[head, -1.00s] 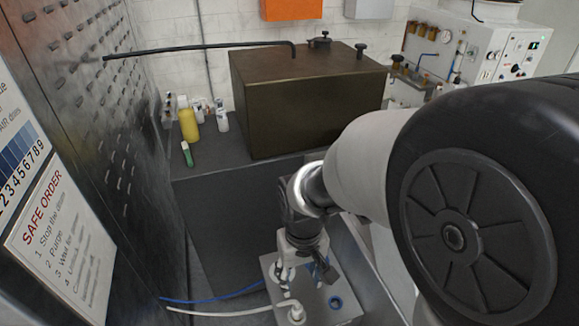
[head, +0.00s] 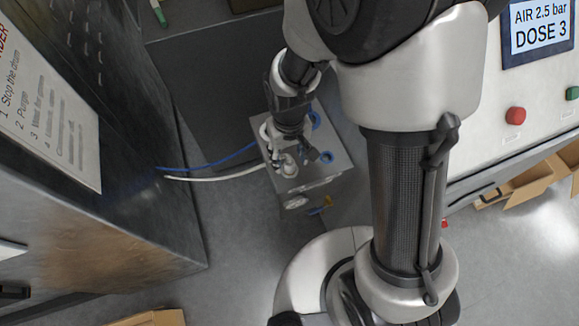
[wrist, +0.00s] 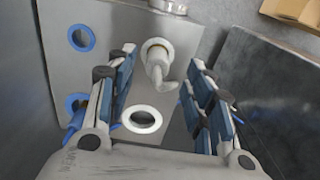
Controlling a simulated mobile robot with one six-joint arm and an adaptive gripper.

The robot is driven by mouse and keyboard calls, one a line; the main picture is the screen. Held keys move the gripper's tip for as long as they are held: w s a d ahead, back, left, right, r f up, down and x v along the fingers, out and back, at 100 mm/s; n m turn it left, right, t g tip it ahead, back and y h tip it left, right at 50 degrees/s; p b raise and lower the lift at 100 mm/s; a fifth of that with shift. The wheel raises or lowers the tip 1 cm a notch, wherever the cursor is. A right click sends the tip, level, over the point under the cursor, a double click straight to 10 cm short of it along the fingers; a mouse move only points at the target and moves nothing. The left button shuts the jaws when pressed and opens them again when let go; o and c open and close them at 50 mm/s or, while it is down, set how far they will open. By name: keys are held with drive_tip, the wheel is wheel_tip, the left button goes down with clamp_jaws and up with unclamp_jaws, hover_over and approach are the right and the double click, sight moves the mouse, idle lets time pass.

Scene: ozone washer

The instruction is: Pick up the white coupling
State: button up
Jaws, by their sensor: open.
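The white coupling (wrist: 157,50) stands on top of a grey metal box (wrist: 200,35), with a bent white end (wrist: 166,82) pointing towards my gripper. In the head view the coupling (head: 290,168) shows just below the gripper, with a white hose (head: 215,176) reaching the box nearby. My gripper (wrist: 160,66) is open, its blue-padded fingers spread to the left and right of the coupling in the wrist view. Nothing is held. I cannot tell how far the fingertips are above the box top.
A white-ringed port (wrist: 142,119) and a blue-ringed port (wrist: 81,38) are on the box top. A blue hose (head: 215,164) runs beside the white one. A dark metal cabinet (head: 130,120) stands at left; a control panel (head: 535,110) is at right.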

sight(289, 161)
drive_tip(key=f, duration=0.1)
drive_tip(key=f+b, duration=0.1)
drive_tip(key=f, duration=0.2)
drive_tip(key=shift+w+f+b, duration=0.3)
drive_tip(key=shift+f+b, duration=0.05)
drive_tip(key=shift+b, duration=0.05)
drive_tip(key=shift+r, duration=0.1)
drive_tip(key=shift+c, duration=0.5)
clamp_jaws()
